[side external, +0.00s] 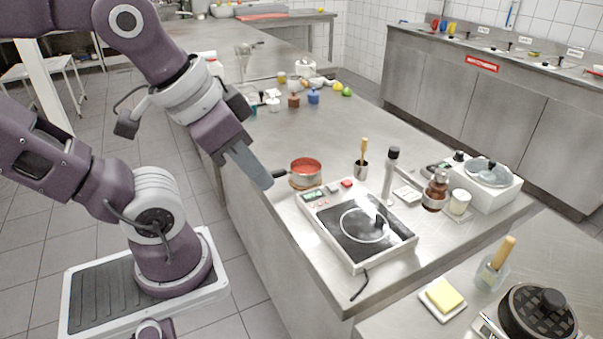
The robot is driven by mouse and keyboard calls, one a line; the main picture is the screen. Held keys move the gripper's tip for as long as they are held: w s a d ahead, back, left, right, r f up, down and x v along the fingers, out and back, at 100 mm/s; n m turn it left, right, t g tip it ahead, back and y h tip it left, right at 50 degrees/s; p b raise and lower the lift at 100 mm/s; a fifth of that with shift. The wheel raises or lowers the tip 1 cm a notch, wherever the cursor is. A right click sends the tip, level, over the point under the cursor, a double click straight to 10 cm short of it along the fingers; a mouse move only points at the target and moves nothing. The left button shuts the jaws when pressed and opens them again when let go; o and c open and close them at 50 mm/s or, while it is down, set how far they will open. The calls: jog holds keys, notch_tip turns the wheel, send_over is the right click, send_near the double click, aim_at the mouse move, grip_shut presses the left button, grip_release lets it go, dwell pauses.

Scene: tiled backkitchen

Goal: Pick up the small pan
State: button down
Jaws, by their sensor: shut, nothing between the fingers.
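The small pan (306,171) is orange-red with a dark handle that points left. It sits upright on the steel counter (350,127), just behind the hot plate, on what looks like a light brown round base. My gripper (264,183) points down and to the right, with its fingers together and nothing between them. Its tips are just left of the pan's handle end (279,174). I cannot tell from this one view whether they touch the handle or how far apart they are in depth.
To the right are a metal cup with a wooden utensil (361,168), a pepper mill (390,175) and a brown jar (435,192). Small jars (313,96) stand farther back. Counter behind the pan is clear.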

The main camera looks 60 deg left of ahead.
jog(key=shift+c, duration=0.3)
grip_release()
jog(key=n+g, duration=0.5)
jog(key=n, duration=1.3)
send_over(279, 171)
notch_tip(279, 171, down, 12)
jog(key=shift+w+d+f, duration=0.1)
jog(key=shift+f, duration=0.1)
jog(key=shift+g, duration=0.3)
jog(key=f, duration=0.7)
jog(key=shift+a+f, duration=0.2)
jog(key=shift+f, duration=0.15)
